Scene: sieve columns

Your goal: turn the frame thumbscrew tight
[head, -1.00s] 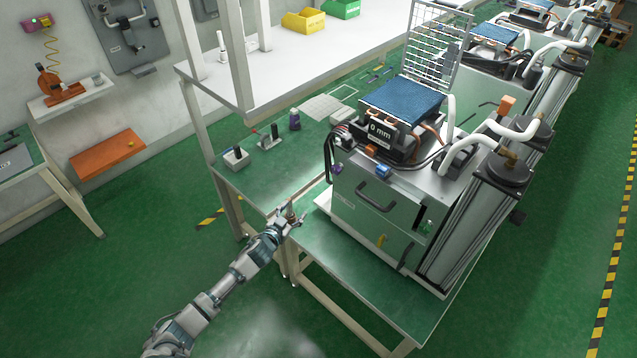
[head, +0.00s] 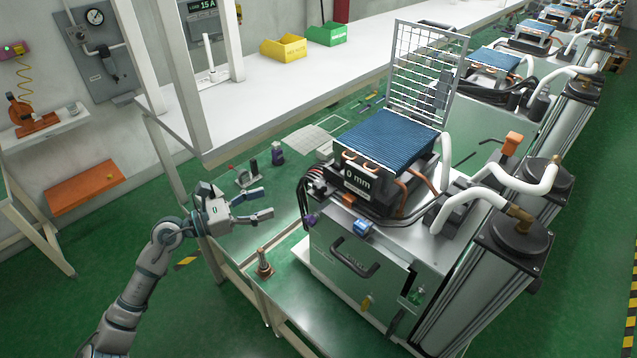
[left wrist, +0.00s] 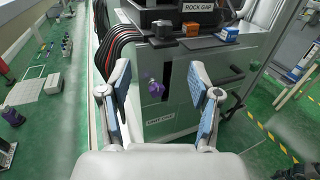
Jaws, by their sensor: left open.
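The machine (head: 355,250) with the blue finned block on top stands on the green bench. A purple knob (head: 310,219) sits on its left side; the left wrist view shows it upright in front of a dark slot (left wrist: 155,88). A dark round knob (left wrist: 191,28) is on the top edge beside an orange piece. I cannot tell for sure which knob is the frame thumbscrew. My left gripper (head: 264,203) is open and empty, left of the machine, fingers pointing toward it. In the left wrist view the purple knob shows between the fingers, apart from them. My right gripper is not in view.
A bronze post on a round base (head: 264,264) stands on the bench's front left. A blue box (head: 364,228) and a black handle (head: 355,262) are on the machine. A raised wire grid (head: 425,75) stands behind the blue block. Bench uprights (head: 182,80) rise behind my left arm.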

